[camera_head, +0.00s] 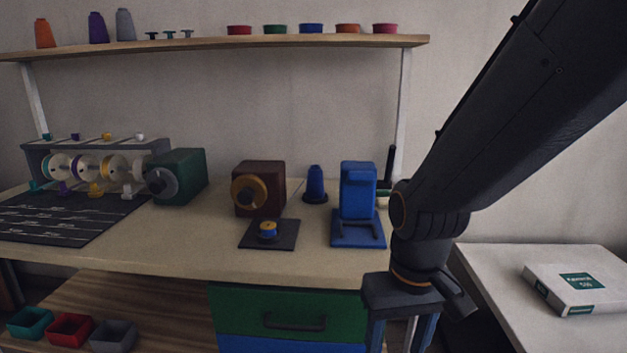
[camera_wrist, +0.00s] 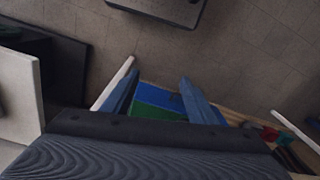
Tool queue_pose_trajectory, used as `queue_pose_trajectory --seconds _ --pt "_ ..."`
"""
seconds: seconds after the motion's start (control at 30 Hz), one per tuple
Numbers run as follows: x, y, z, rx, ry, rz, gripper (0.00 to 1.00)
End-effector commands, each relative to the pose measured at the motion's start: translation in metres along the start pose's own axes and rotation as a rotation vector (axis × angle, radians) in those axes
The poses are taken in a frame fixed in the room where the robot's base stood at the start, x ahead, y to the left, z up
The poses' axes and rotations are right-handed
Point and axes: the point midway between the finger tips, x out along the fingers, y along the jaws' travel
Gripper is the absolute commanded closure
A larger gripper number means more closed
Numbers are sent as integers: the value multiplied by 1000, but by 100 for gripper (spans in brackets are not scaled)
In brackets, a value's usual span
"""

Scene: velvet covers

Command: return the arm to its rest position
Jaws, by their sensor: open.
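My arm (camera_head: 510,130) reaches in from the upper right in the head view and hangs down in front of the workbench's right end. My gripper (camera_head: 398,345) points downward, with two blue fingers spread apart; the fingertips are cut off by the frame's lower edge. In the wrist view my gripper (camera_wrist: 158,90) is open, and nothing shows between its fingers but the green and blue drawer fronts behind.
The workbench (camera_head: 200,235) holds a blue device (camera_head: 358,190), a brown box (camera_head: 258,185), a green box (camera_head: 180,175) and a spool rack (camera_head: 95,165). A side table (camera_head: 490,270) with a white box (camera_head: 575,285) stands right.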

Motion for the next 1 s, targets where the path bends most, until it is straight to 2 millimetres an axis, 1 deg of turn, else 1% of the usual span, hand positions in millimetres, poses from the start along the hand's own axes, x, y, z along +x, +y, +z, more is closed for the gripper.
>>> queue_pose_trajectory --seconds 0.03,0.1,0.3,0.4,0.57,1.0 --pt "-19 7 5 22 -4 4 47" --pt "-32 16 8 47 -7 9 47" --pt "-64 41 20 113 -16 22 47" --pt "-74 50 23 135 -17 25 47" --pt "-80 55 26 151 -21 29 47" --pt "-79 56 26 153 -20 29 47"
